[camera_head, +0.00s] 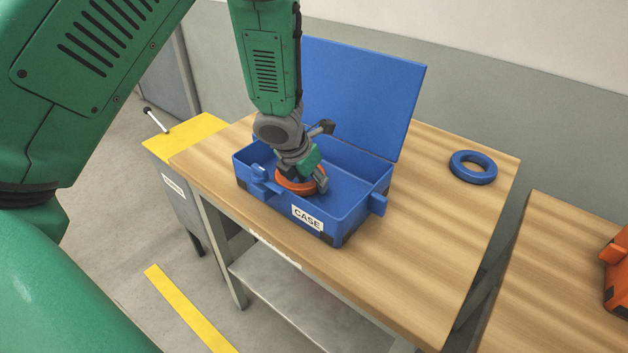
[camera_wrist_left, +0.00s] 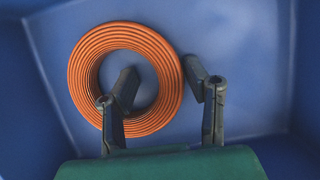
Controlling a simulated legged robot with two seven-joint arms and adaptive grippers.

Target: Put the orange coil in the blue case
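The blue case (camera_head: 345,226) stands on the wooden table with its lid (camera_head: 365,95) raised. The orange coil (camera_head: 292,187) is inside the case, toward the front, and appears to lie flat on its floor. In the left wrist view the coil (camera_wrist_left: 88,78) shows as a ribbed ring. My left gripper (camera_head: 308,180) reaches down into the case at the coil. In the wrist view its fingers (camera_wrist_left: 160,85) are apart, one over the ring's hole and one just outside its right edge. A gap shows beside the inner finger. My right gripper is not in view.
A blue ring (camera_head: 473,167) lies on the table (camera_head: 430,230) right of the case. An orange case (camera_head: 616,275) stands on another table at the right edge. A yellow-topped cabinet (camera_head: 185,137) stands at left. The raised lid and case walls surround my gripper.

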